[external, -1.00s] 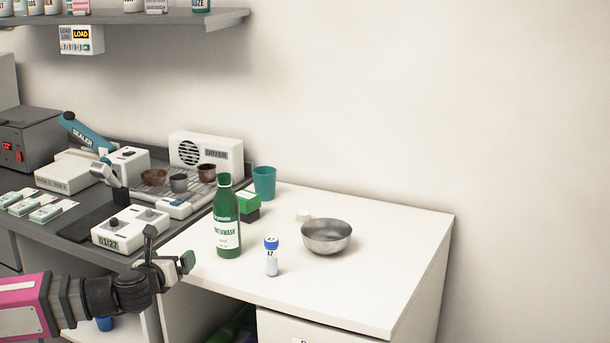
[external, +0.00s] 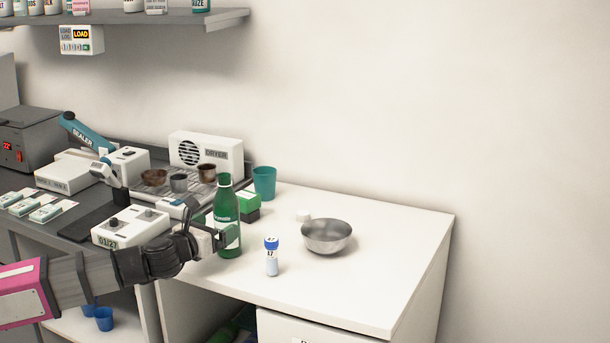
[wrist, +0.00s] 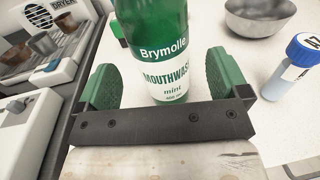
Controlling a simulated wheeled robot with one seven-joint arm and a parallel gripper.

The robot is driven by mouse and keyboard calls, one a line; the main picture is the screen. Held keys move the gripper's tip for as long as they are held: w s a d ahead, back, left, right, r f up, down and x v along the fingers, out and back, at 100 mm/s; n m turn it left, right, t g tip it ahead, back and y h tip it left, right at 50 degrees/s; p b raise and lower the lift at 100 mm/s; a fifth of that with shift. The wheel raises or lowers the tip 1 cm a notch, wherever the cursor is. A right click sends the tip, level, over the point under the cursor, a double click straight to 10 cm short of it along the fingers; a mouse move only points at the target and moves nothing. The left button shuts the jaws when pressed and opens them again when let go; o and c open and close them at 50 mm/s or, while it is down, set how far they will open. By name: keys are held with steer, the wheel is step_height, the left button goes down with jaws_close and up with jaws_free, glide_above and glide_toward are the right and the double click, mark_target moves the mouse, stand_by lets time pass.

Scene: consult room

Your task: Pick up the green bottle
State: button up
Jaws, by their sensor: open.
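The green mouthwash bottle (external: 224,203) stands upright on the white counter, with a white label around its lower half. My gripper (external: 222,238) is at the bottle's lower part in the external view and hides some of its label. In the wrist view, the bottle (wrist: 160,55) stands between the two green finger pads of my gripper (wrist: 163,80). The jaws are open, with a visible gap between the bottle and each pad. The bottle's top is cut off in the wrist view.
A blue-capped vial (external: 271,257) and a metal bowl (external: 327,238) stand to the right of the bottle. A green box (external: 248,202) and a teal cup (external: 264,182) are behind it. A dryer (external: 205,152) and a control box (external: 130,227) are left. The counter's right side is clear.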

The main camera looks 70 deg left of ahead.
mark_target(229, 216)
steer(key=shift+r+x, duration=0.2)
steer(key=shift+x, duration=1.15)
steer(key=shift+r+x, duration=0.2)
steer(key=shift+x, duration=1.15)
steer(key=c, duration=1.1)
